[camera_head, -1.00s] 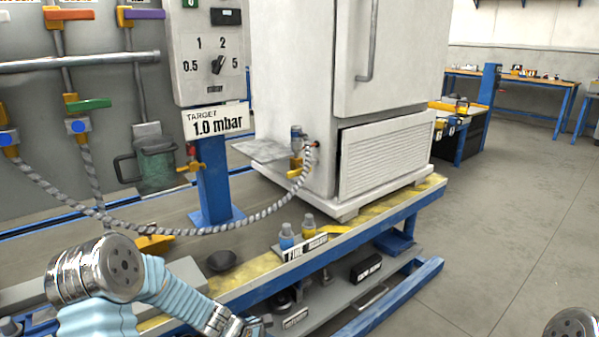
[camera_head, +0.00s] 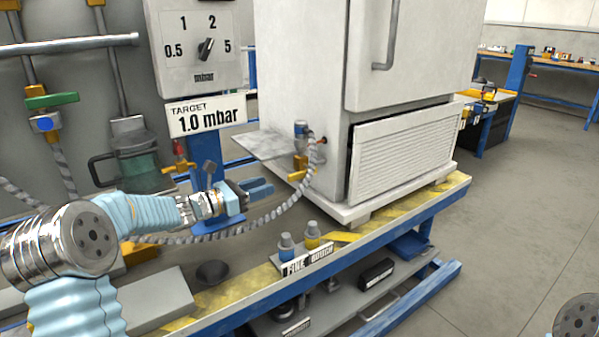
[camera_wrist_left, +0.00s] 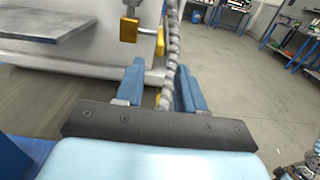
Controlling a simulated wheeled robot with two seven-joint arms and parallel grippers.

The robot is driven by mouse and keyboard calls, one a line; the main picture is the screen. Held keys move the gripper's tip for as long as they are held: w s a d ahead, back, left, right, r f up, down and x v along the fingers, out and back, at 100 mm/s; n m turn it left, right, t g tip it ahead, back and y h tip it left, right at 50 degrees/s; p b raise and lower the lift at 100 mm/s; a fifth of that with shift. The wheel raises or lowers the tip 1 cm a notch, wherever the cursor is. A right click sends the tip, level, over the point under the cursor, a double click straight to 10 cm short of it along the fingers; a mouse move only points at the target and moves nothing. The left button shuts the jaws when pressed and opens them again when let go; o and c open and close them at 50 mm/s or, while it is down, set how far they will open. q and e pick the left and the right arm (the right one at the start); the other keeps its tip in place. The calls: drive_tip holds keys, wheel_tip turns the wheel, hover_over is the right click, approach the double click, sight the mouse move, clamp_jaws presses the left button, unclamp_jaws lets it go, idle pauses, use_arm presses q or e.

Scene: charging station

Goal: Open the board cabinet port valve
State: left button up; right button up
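The white cabinet (camera_head: 300,80) stands on the bench. On its lower left side is a port with a small valve (camera_head: 298,173) that has a yellow-orange handle, and a braided hose (camera_head: 312,178) hangs from the port. In the left wrist view a yellow block (camera_wrist_left: 130,29), a yellow handle (camera_wrist_left: 160,42) and the hose (camera_wrist_left: 174,45) show beyond the fingers. My left gripper (camera_head: 262,189) is open and empty, left of and a little below the valve. In the left wrist view (camera_wrist_left: 160,82) its blue fingers are apart, with the hose in line between them. My right gripper is out of view.
A grey shelf plate (camera_head: 270,146) juts out left of the port. A blue post (camera_head: 207,150) with the target sign (camera_head: 205,116) stands behind my left arm. The floor at right is clear.

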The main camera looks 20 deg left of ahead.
sight(297, 173)
use_arm(q)
drive_tip(key=p+x, duration=0.1)
drive_tip(key=x, duration=1)
drive_tip(key=shift+w+d+p, duration=0.25)
drive_tip(key=shift+p, duration=0.05)
clamp_jaws()
drive_tip(key=shift+f, duration=0.1)
